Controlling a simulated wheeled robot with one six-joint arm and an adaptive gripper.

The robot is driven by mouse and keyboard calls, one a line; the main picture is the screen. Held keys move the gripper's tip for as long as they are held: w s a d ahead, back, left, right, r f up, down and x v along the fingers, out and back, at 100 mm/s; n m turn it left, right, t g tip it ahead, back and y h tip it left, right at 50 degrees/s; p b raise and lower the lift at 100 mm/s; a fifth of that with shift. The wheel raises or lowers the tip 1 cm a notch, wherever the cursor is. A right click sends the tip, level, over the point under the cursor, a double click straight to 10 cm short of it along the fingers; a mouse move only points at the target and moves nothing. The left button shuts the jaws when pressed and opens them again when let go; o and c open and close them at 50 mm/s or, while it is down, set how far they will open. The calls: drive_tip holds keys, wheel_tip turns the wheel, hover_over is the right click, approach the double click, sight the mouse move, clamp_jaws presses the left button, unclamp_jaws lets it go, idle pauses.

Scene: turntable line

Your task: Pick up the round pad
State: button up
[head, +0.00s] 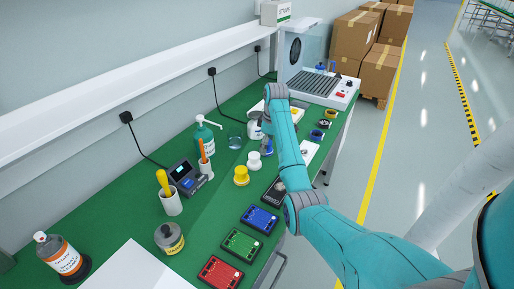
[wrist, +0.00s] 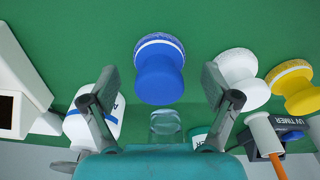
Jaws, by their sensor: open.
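Several round pads with knob handles stand on the green bench. A blue pad (wrist: 160,75) shows between the fingers of my gripper (wrist: 160,72) in the wrist view. My gripper is open and its fingers do not touch the pad; how far it is beyond the tips I cannot tell. A white pad (wrist: 240,75) and a yellow pad (wrist: 295,88) are to the right of the right finger. In the head view the yellow pad (head: 241,176) and white pad (head: 254,161) stand beside my arm, with the blue pad (head: 267,149) partly hidden. My fingers cannot be made out clearly there.
A white bottle (wrist: 92,125) is close by the left finger, and a glass beaker (wrist: 166,124) is near the gripper's base. A green pump bottle (head: 204,140) and UV timer (head: 186,178) stand toward the wall. Coloured trays, including a blue one (head: 259,218), line the front edge.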

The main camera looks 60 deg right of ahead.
drive_tip(key=shift+f, duration=0.55)
drive_tip(key=c, duration=1.2)
